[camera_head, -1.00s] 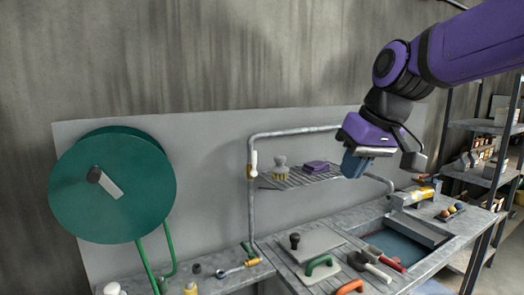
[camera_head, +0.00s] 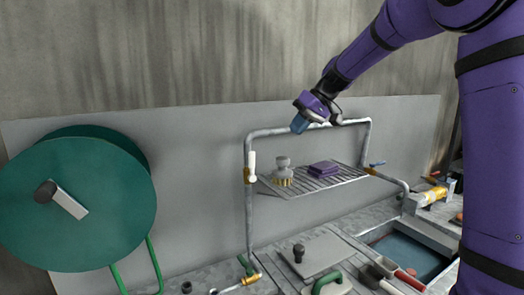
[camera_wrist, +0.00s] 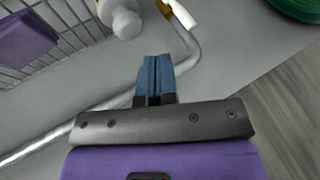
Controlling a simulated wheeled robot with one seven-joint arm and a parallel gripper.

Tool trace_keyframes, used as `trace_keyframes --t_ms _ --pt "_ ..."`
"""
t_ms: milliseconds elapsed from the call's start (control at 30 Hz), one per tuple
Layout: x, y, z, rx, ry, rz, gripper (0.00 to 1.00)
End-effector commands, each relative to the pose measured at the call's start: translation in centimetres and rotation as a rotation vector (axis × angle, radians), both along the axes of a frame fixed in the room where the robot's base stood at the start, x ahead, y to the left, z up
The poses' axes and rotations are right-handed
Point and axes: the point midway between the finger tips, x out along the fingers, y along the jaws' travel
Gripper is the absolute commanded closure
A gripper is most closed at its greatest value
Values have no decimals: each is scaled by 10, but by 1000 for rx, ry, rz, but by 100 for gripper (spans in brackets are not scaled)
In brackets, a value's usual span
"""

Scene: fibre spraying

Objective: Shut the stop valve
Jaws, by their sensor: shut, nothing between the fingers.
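A bent grey pipe (camera_head: 249,215) runs up, across and down in front of the grey wall panel. On its left leg is a brass valve with a white lever (camera_head: 252,164), which stands upright along the pipe; the lever also shows at the top of the wrist view (camera_wrist: 182,14). A second brass fitting with a blue lever (camera_head: 376,164) is on the right leg, its lever pointing sideways. I cannot tell which is the stop valve. My gripper (camera_head: 298,125) is shut and empty, near the top pipe and right of the white lever, apart from it. Its blue fingers (camera_wrist: 155,68) show in the wrist view.
A wire shelf (camera_head: 312,184) holds a brush (camera_head: 283,170) and a purple sponge (camera_head: 323,168) inside the pipe loop. A green reel (camera_head: 90,220) stands at the left. Tools and a sink (camera_head: 410,252) are on the bench below.

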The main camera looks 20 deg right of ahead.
Motion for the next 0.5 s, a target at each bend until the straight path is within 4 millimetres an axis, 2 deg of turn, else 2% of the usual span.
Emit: trace_keyframes --t_ms 100,200,500 --pt "14 -3 -4 14 -8 11 100" --pt "19 -4 -6 20 -12 17 100" --pt "20 -4 -6 22 -13 18 100"
